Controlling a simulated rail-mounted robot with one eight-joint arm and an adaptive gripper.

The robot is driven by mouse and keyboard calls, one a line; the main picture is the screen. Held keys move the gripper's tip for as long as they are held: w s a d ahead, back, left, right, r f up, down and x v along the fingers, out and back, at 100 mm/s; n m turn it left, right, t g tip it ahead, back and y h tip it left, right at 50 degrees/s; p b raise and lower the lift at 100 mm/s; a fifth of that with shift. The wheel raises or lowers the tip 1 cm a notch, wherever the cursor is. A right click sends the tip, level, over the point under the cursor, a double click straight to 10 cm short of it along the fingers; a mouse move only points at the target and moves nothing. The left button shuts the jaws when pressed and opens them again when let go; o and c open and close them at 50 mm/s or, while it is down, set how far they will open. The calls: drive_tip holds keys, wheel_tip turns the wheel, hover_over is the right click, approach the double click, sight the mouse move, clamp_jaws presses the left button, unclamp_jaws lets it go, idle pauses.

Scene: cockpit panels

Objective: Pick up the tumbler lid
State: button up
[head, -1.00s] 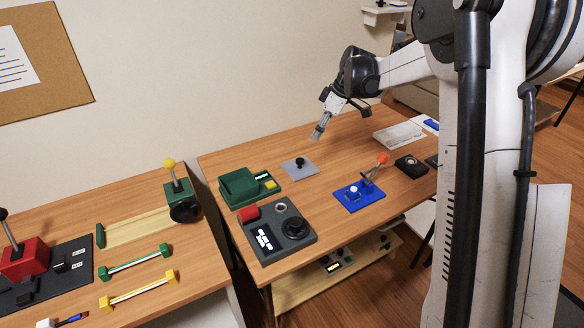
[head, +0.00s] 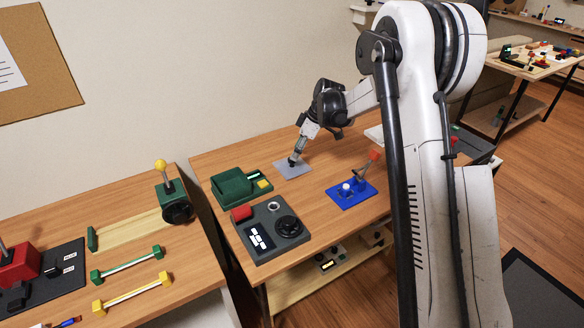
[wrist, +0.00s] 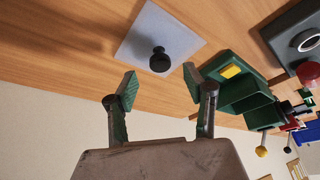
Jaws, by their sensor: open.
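A light grey square plate (head: 284,170) with a black knob (wrist: 160,60) standing on it lies on the wooden table; I cannot tell whether this is the tumbler lid. My gripper (head: 297,154) is over this plate in the head view and hides part of the knob. In the wrist view my gripper (wrist: 159,85) is open and empty, with its fingers apart. The knob lies just beyond the gap between the fingertips, and the plate (wrist: 190,35) shows around it. Contact with the knob cannot be made out.
A green box (head: 230,184) with a yellow button stands left of the plate. In front is a dark grey panel (head: 258,210) with a dial. A blue base (head: 357,201) with a red-tipped lever stands to the right. Bare wood lies between them.

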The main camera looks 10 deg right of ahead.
sight(292, 164)
drive_tip(key=x, duration=0.5)
drive_tip(key=shift+a, duration=0.1)
drive_tip(key=shift+c, duration=0.2)
clamp_jaws()
